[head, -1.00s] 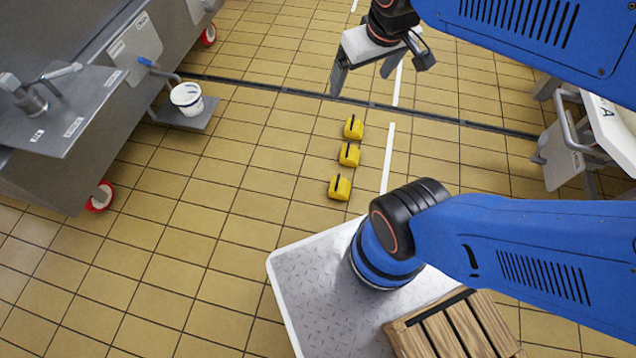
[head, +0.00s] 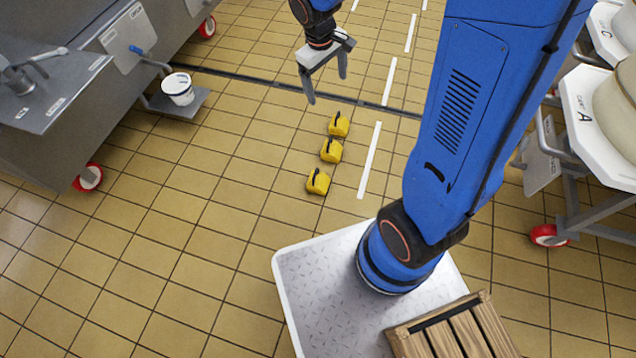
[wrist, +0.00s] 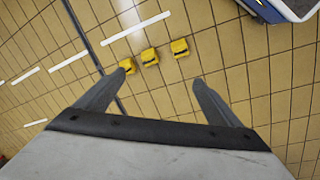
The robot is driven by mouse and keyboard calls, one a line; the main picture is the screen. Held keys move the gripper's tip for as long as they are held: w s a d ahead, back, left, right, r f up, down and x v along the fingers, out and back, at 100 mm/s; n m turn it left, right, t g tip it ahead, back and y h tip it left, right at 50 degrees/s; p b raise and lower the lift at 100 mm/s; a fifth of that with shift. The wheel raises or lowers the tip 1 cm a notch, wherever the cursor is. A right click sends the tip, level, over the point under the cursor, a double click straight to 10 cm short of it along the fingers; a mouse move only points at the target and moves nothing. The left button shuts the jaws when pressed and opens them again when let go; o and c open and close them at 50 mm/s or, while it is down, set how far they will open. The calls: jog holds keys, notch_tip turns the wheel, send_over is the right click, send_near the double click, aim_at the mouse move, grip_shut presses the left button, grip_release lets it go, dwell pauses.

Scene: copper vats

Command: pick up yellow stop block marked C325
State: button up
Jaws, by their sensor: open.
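Three yellow blocks with dark tops stand in a row on the tiled floor in the head view: a far one (head: 339,124), a middle one (head: 331,150) and a near one (head: 318,181). The wrist view shows the same row as a left block (wrist: 128,66), a middle block (wrist: 149,57) and a right block (wrist: 180,48). No marking is readable, so I cannot tell which is C325. My gripper (head: 327,88) is open and empty, held above the floor beyond the far block. In the wrist view the row lies beyond and between the fingertips (wrist: 160,75).
A grey steel vat stand (head: 80,85) with red wheels is at the left, with a white bucket (head: 178,89) on its shelf. A white cart (head: 590,115) stands at the right. A wooden crate (head: 455,330) rests on my base. The floor around the blocks is clear.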

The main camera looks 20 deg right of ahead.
jog(key=w+a+f+n+g+h, duration=0.1)
jog(key=w+a+f, duration=0.15)
jog(key=f, duration=0.65)
jog(key=w+a+f+n+g, duration=0.1)
jog(key=w+a+f+n, duration=0.15)
jog(key=f, duration=0.55)
jog(key=n+g+h, duration=0.1)
jog(key=n, duration=0.1)
send_near(317, 179)
jog(key=x, duration=1.1)
jog(key=shift+f, duration=0.15)
jog(key=c, duration=1.5)
